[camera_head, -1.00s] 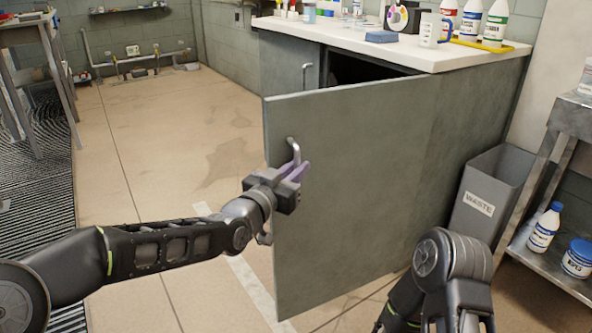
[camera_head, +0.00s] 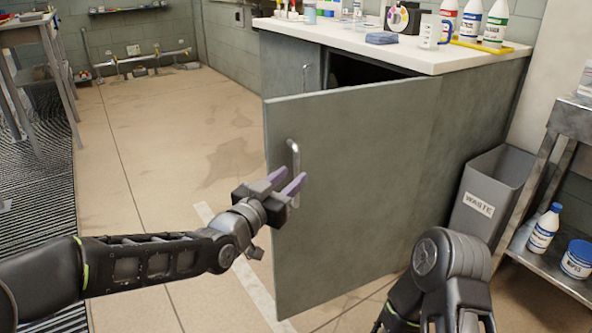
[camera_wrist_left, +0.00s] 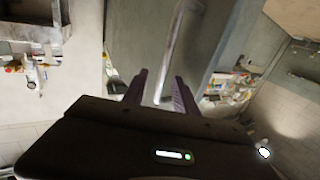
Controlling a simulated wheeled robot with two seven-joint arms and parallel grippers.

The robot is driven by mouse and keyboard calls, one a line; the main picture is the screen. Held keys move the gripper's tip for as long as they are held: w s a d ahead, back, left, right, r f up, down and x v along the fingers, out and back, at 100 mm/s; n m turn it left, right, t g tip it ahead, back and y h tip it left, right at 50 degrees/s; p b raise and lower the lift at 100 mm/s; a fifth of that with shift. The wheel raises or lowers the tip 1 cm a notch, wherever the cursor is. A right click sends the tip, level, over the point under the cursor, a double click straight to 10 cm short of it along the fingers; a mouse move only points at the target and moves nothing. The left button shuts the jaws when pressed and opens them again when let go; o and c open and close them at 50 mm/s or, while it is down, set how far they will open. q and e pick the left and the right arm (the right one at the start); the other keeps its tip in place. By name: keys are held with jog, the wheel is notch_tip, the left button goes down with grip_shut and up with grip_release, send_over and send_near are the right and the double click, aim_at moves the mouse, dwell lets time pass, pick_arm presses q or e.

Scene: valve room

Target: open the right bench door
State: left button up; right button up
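The right bench door (camera_head: 350,200) is a grey-green panel that stands swung out from the bench, with a dark gap (camera_head: 362,70) behind its top edge. Its metal bar handle (camera_head: 294,160) is near the panel's left edge, and it also shows in the left wrist view (camera_wrist_left: 172,50). My right gripper is not in view; only my right arm shows.
The white bench top (camera_head: 440,58) carries bottles, a beaker and a blue cloth. The other bench door (camera_head: 290,66) is at left. A grey waste bin (camera_head: 488,200) and a metal shelf (camera_head: 545,270) stand at right. The floor left of the door is clear.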

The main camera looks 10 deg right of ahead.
pick_arm(q)
jog(key=v, duration=0.3)
jog(key=shift+s+a+p, duration=0.2)
jog(key=shift+s+p, duration=0.1)
jog(key=shift+s, duration=0.05)
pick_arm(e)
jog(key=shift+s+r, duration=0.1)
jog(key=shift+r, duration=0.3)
pick_arm(q)
jog(key=shift+f, duration=0.1)
